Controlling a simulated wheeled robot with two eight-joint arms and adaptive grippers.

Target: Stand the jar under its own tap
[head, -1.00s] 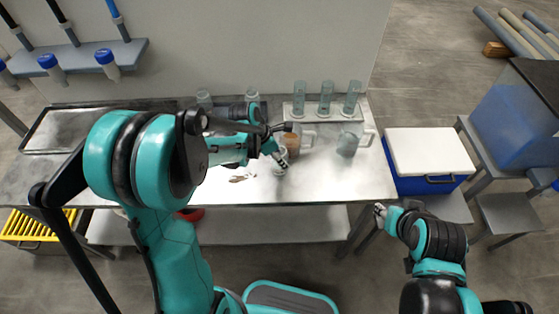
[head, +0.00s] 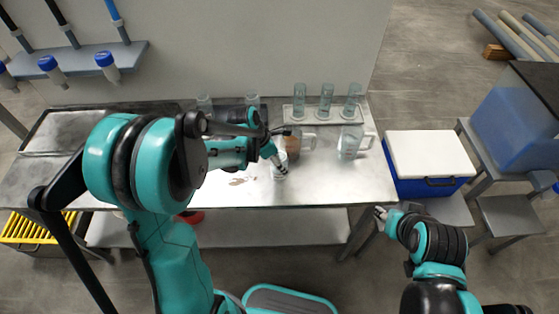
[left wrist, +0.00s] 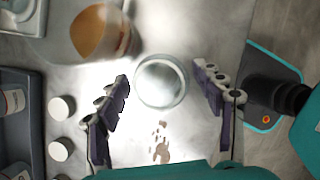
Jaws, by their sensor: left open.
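A clear, round glass jar (head: 279,172) stands on the steel table near its front edge, in the middle of the head view. In the left wrist view the jar (left wrist: 160,82) is seen from above, between my two spread fingers, with a gap on each side. My left gripper (head: 274,157) is open and sits right at the jar. The fingers partly hide the jar in the head view. My right gripper (head: 381,213) is off the table, in front of its right end; its fingers are too small to read. I cannot tell which fixture is the jar's tap.
A jug with amber liquid (left wrist: 95,32) stands close behind the jar. An empty glass jug (head: 350,146) is to its right. Several tall glasses stand on a pale rack (head: 312,112) at the back. Brown spots (left wrist: 160,142) mark the table. A blue cooler (head: 428,186) is at the right.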

